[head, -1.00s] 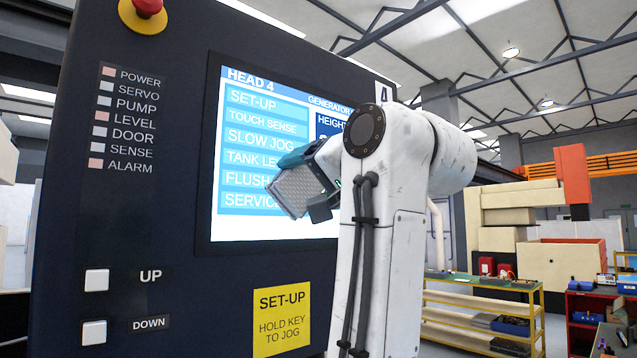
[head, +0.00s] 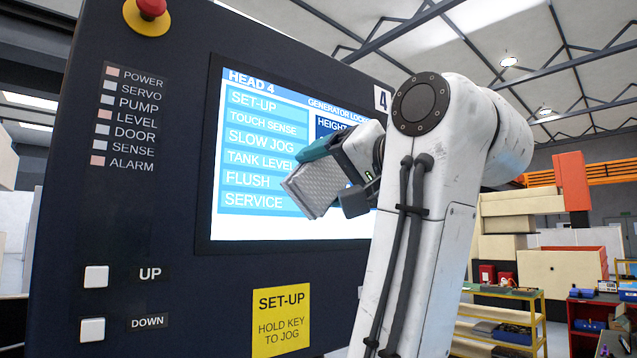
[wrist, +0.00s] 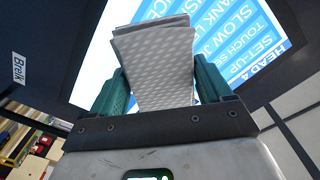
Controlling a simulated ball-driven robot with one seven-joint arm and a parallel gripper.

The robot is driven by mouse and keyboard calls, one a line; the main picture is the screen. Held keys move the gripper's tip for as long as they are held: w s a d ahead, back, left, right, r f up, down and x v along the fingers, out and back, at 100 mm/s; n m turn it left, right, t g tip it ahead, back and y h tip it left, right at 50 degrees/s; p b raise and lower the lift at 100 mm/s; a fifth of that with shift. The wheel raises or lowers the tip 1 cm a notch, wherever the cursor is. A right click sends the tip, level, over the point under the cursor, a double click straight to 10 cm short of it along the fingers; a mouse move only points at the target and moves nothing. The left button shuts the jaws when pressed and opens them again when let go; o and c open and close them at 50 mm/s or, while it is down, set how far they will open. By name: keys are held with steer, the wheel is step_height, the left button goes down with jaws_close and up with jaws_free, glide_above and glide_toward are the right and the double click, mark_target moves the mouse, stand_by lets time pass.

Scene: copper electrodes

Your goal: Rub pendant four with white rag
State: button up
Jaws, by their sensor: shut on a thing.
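Pendant four is the large dark control panel (head: 150,220) with a lit screen (head: 285,228) headed HEAD 4 and a "4" tag (head: 382,99) at its upper right edge. My gripper (head: 322,180) is in front of the right part of the screen, shut on a folded white rag (head: 314,188) with a dotted texture. In the wrist view the rag (wrist: 155,60) stands up between the teal fingers (wrist: 160,85), with the screen (wrist: 215,40) behind it. I cannot tell whether the rag touches the screen. My arm hides the screen's right side.
A red stop button (head: 150,8) tops the panel; UP (head: 96,277) and DOWN (head: 92,329) keys and a yellow SET-UP label (head: 281,320) sit below. A yellow-framed shelf (head: 505,325) and a red cabinet (head: 590,315) stand at the right.

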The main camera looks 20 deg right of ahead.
steer(key=shift+s, duration=0.2)
steer(key=shift+b+v, duration=0.35)
steer(key=shift+v, duration=1.25)
steer(key=shift+w, duration=0.1)
steer(key=shift+r+p+x, duration=0.2)
steer(key=shift+p+x, duration=0.3)
steer(key=shift+x, duration=0.4)
steer(key=shift+r+p+x, duration=0.25)
steer(key=shift+p+x, duration=0.25)
steer(key=shift+x, duration=0.4)
steer(key=shift+r+p+x, duration=0.2)
steer(key=shift+p+x, duration=0.3)
steer(key=shift+x, duration=0.4)
steer(key=shift+w+a, duration=0.2)
steer(key=shift+w, duration=0.3)
steer(key=shift+x, duration=1.2)
steer(key=shift+d, duration=0.1)
